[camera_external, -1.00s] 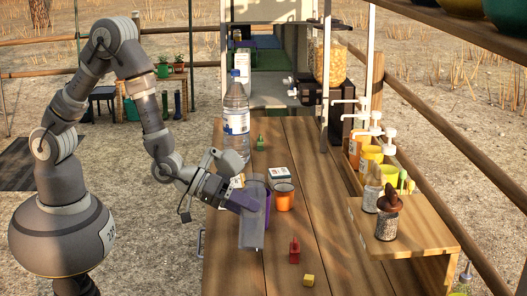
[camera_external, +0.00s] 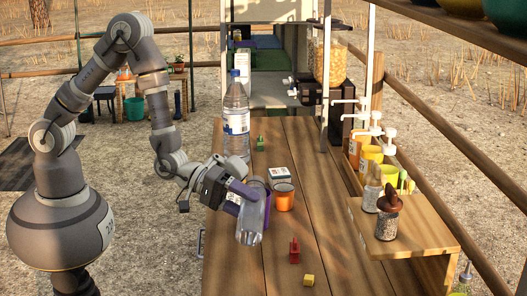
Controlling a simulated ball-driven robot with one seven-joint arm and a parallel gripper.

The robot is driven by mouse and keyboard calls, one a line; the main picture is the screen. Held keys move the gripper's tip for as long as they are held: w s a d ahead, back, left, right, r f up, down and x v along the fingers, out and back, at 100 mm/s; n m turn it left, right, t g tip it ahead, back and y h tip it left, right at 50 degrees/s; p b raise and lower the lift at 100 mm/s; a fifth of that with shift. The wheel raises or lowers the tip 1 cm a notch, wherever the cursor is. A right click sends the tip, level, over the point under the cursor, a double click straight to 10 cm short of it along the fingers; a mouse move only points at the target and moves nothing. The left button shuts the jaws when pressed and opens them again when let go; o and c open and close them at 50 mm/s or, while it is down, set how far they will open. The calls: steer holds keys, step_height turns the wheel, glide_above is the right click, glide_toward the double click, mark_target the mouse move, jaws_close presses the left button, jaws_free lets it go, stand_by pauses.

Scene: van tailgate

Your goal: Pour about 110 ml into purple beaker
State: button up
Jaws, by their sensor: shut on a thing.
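My gripper (camera_external: 245,192) is at the near-left part of the wooden table, its purple fingers shut on a clear vessel (camera_external: 252,215). The vessel is tilted, with one end low toward the camera. Whether liquid is in it or flowing from it cannot be told. Purple edges of what looks like the purple beaker (camera_external: 267,217) show beside and behind the clear vessel. Most of that beaker is hidden, so its fill level is not visible. The vessel overlaps the beaker in the picture; whether they touch is unclear.
An orange cup (camera_external: 284,197) and a small white box (camera_external: 279,174) stand just right of the gripper. A large water bottle (camera_external: 236,122) stands behind. A red item (camera_external: 294,250) and yellow cube (camera_external: 308,280) lie in front. A raised wooden shelf (camera_external: 425,240) is at right.

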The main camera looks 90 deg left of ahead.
steer(key=shift+w+a+r+n+h, duration=0.1)
steer(key=shift+a+r+n+h, duration=0.4)
steer(key=shift+r+n, duration=0.15)
steer(key=shift+a+r+n+h, duration=0.2)
steer(key=shift+r+n+h, duration=0.2)
steer(key=shift+r+n, duration=0.2)
stand_by(1.2)
steer(key=shift+a+r+n+t+p, duration=0.1)
steer(key=shift+r+n+t+p, duration=0.2)
steer(key=shift+r, duration=0.3)
steer(key=shift+w+a+r, duration=0.1)
steer(key=shift+a+r, duration=0.1)
steer(key=shift+r, duration=0.05)
steer(key=shift+a+r+h+p, duration=0.2)
steer(key=shift+r+h+p, duration=0.1)
steer(key=shift+p, duration=0.1)
stand_by(0.4)
